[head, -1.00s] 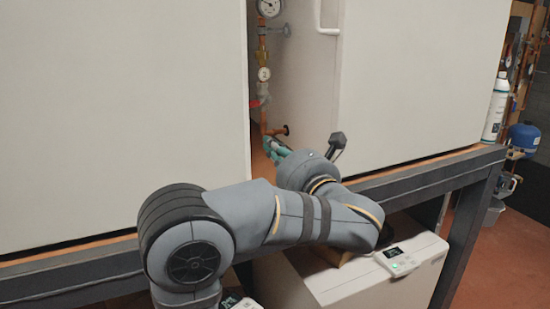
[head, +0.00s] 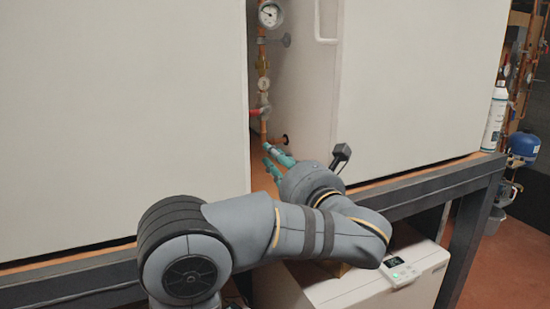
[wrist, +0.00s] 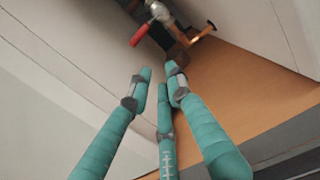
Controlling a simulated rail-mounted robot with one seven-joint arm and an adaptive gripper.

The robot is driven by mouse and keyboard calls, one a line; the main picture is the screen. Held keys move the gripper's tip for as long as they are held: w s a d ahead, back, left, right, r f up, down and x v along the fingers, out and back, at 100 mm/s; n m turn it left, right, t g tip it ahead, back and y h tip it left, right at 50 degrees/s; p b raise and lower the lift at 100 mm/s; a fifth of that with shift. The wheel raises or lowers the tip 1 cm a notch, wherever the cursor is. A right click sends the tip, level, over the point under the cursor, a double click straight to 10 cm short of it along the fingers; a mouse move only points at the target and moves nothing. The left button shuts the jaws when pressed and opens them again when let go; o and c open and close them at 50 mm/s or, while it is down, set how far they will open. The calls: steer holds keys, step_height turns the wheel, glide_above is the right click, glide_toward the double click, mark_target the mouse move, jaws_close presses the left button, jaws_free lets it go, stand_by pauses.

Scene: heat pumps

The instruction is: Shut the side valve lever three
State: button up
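A vertical copper pipe with gauges stands in the gap between two white panels in the head view. Low on it is a valve with a small red lever (head: 256,111), below the lower gauge. The red lever also shows in the wrist view (wrist: 141,35), at the top, slanting down to the left from a metal valve body (wrist: 159,12). I cannot tell which numbered lever it is. My gripper (head: 270,154) has teal fingers in the gap, below the lever. In the wrist view my gripper's (wrist: 158,75) fingertips are apart with nothing between them, short of the lever.
White panels stand close on the left (head: 125,110) and right (head: 410,90) of the gap. A copper elbow (wrist: 203,33) sticks out beside the valve. A brown shelf surface (wrist: 235,85) lies under the fingers. A dark beam (head: 425,200) runs along the front.

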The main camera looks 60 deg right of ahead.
steer(key=shift+d, duration=0.1)
steer(key=s+d+b+v, duration=0.1)
steer(key=b+v, duration=0.4)
steer(key=v, duration=0.8)
steer(key=shift+s+r, duration=0.25)
steer(key=shift+r, duration=0.1)
steer(key=shift+d, duration=0.15)
steer(key=p+x, duration=0.5)
steer(key=x, duration=0.8)
steer(key=shift+w+a+f, duration=0.3)
steer(key=shift+w+f, duration=0.05)
steer(key=shift+w, duration=0.1)
steer(key=shift+d, duration=0.1)
